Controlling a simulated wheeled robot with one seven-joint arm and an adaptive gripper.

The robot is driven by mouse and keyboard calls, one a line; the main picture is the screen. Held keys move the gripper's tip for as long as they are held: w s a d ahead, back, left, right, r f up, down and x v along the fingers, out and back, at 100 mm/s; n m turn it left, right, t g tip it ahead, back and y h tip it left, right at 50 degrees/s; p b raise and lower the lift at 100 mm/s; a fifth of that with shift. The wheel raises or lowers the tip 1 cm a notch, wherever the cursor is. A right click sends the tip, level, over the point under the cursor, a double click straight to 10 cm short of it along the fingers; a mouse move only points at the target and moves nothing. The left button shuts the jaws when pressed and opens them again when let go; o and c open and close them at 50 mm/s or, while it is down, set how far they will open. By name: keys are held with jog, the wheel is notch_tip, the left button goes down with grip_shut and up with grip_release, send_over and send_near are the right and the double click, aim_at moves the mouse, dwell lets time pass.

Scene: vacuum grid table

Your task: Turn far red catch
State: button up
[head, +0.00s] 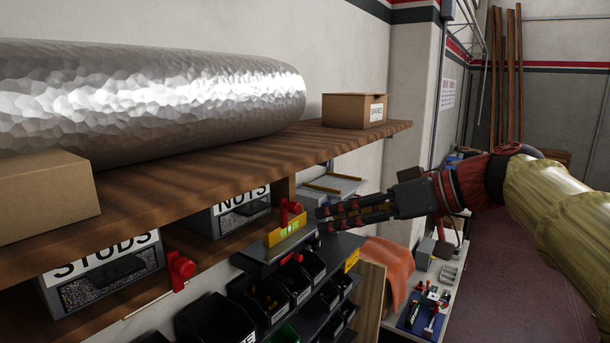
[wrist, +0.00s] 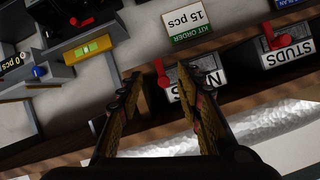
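The far red catch (head: 290,208) stands at the right end of the NUTS box (head: 243,212), under the shelf. In the wrist view the catch (wrist: 162,74) appears upside down beside the NUTS box (wrist: 208,84), in the gap between my fingertips. My gripper (head: 322,219) is open and empty, just right of the catch in the head view; I see no contact. The near red catch (head: 180,270) is beside the STUDS box (head: 105,274), and in the wrist view it shows at the upper right (wrist: 268,36).
The wooden shelf (head: 210,170) hangs over the boxes, with a large silver roll (head: 150,95) and cartons on it. A yellow block with a green patch (head: 290,231) sits just below the far catch. Black bins (head: 215,318) are lower down.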

aim_at(299, 206)
jog(key=shift+n+y, duration=0.3)
jog(key=shift+n, duration=0.1)
jog(key=shift+w+a+r+p, duration=0.1)
jog(key=shift+w+a+p, duration=0.4)
jog(key=shift+w+a, duration=0.4)
jog(key=shift+w+a+r+p, duration=0.1)
jog(key=shift+w+a+p, duration=0.5)
jog(key=shift+a, duration=0.5)
jog(key=shift+w+a+r+p, duration=0.1)
jog(key=shift+w+a+p, duration=0.3)
jog(key=shift+w+a, duration=0.55)
jog(key=shift+c, duration=0.4)
jog(key=c, duration=0.7)
grip_shut()
